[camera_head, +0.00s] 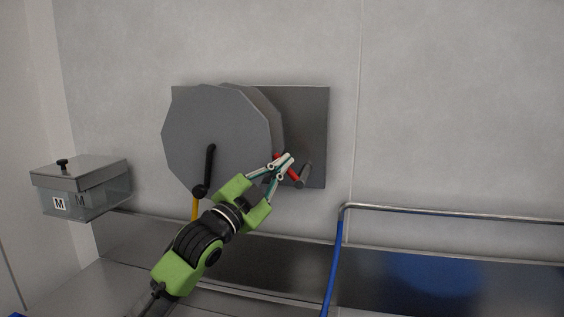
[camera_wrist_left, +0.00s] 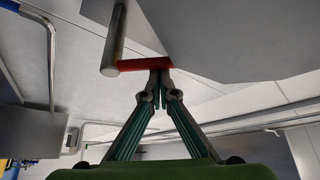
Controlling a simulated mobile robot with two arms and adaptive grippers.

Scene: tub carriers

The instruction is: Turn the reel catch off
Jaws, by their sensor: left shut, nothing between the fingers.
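The grey many-sided reel (camera_head: 215,135) stands on a dark back plate (camera_head: 310,120) on the wall. A red catch (camera_head: 293,176), with a grey round peg (camera_head: 303,177) at its lower end, sits at the reel's lower right. My left gripper (camera_head: 285,161) is shut and empty, its tips overlapping the red catch in the head view. In the left wrist view, the red bar (camera_wrist_left: 142,64) and grey peg (camera_wrist_left: 116,35) appear just beyond the closed fingertips (camera_wrist_left: 160,80). Whether the tips touch the bar I cannot tell. My right gripper is not in view.
A black crank handle (camera_head: 209,170) is on the reel's front, with a yellow strip (camera_head: 195,208) below. A clear lidded box marked M (camera_head: 85,188) is at the left. A metal rail (camera_head: 450,213) and blue hose (camera_head: 333,265) are at the right.

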